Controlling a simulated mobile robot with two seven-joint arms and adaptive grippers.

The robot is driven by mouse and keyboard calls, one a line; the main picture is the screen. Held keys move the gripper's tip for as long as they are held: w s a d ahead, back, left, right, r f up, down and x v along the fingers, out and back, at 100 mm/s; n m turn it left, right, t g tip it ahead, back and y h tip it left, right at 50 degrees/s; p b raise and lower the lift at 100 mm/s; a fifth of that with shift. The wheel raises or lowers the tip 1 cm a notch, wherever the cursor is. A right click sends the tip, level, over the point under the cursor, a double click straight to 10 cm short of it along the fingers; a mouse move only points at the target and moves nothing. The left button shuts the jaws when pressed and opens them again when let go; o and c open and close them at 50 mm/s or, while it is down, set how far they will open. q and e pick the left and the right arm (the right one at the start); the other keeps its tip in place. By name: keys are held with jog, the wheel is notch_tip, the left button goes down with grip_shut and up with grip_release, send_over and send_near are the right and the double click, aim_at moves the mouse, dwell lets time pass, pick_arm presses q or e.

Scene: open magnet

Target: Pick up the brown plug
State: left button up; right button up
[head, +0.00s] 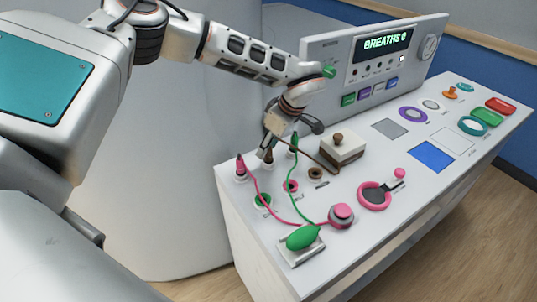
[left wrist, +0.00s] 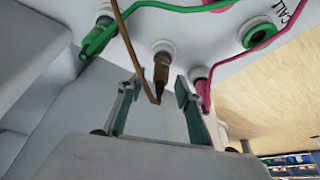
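The brown plug (head: 268,158) stands in the front row on the console's left end, between the pink plug (head: 241,166) and the green plug (head: 294,143). In the left wrist view the brown plug (left wrist: 161,68) sits in a round white socket, its narrow cord end toward my gripper. My left gripper (head: 273,138) is just above it, partly hiding it in the head view. In the wrist view the left gripper (left wrist: 158,92) is open, one finger on each side of the plug's cord end, with visible gaps. My right gripper is not in view.
The green plug (left wrist: 98,38) and pink plug (left wrist: 203,88) flank the brown one closely. A brown cord (head: 315,153) runs to a white box with brown top (head: 343,150). Pink and green cords cross the console (head: 330,255). A display panel (head: 375,60) rises behind.

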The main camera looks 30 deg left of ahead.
pick_arm(q)
grip_shut()
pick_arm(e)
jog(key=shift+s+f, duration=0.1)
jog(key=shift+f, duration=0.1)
pick_arm(q)
jog(key=shift+r, duration=0.1)
